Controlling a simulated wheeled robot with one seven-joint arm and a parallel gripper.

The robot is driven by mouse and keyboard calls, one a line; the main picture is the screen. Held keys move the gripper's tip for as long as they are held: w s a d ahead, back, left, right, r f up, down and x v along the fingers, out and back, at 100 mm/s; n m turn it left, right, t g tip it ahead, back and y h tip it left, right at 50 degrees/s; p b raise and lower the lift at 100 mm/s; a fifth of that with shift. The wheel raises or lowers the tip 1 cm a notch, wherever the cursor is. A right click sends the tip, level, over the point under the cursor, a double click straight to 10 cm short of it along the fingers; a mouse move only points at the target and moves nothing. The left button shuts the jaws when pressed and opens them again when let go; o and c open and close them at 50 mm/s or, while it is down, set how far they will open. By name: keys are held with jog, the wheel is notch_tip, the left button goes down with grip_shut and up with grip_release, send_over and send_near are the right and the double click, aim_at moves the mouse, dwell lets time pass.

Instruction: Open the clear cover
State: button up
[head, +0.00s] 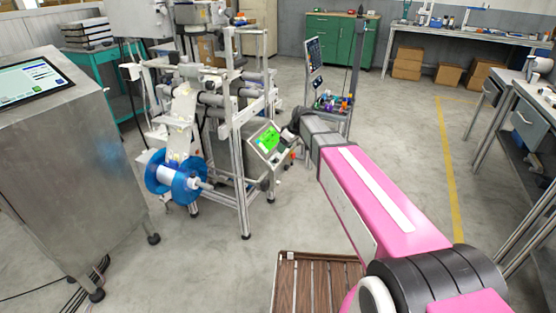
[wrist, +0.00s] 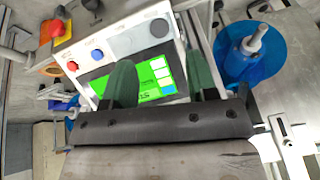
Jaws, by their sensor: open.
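I cannot make out a clear cover in either view. The film machine (head: 230,100) stands left of centre in the head view, with a tilted control panel (head: 266,143) on its near right side. In the head view my gripper (head: 289,134) is small and dark beside the panel.
A blue reel (head: 172,178) sits low on the machine's near side; it also shows in the wrist view (wrist: 250,55). A grey cabinet with a screen (head: 65,150) stands at the left. A slatted wooden pallet (head: 315,285) lies below my arm. Open floor lies to the right.

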aim_at(277, 159)
jog(key=x, duration=0.8)
jog(key=shift+d, duration=0.1)
